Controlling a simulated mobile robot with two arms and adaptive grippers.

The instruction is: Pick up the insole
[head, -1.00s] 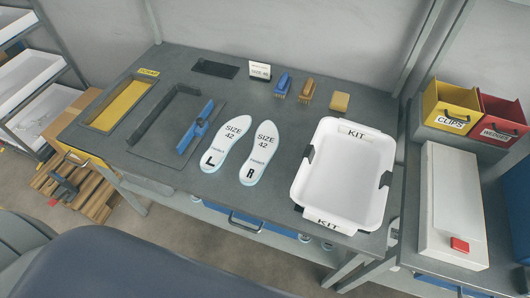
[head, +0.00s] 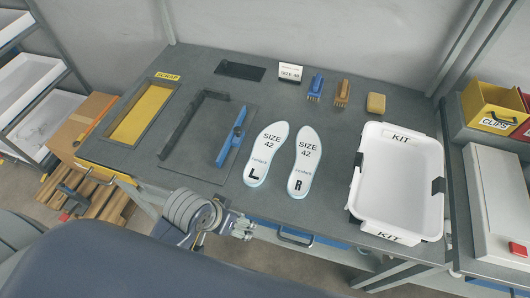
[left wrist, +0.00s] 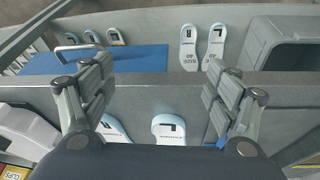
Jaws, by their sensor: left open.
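Two white insoles marked SIZE 42 lie flat side by side on the grey table: the left insole (head: 266,155), marked L, and the right insole (head: 304,163), marked R. My left gripper (head: 243,228) is at the table's front edge, on the near side of the insoles and apart from them. In the left wrist view the left gripper (left wrist: 160,78) is open and empty, its fingers wide apart. The insole marked L (left wrist: 168,130) shows between the fingers, partly cut off below; the other insole is partly behind the left finger. My right gripper is not in view.
A white KIT tray (head: 400,182) stands right of the insoles. Brushes and a sponge (head: 376,103) lie behind.

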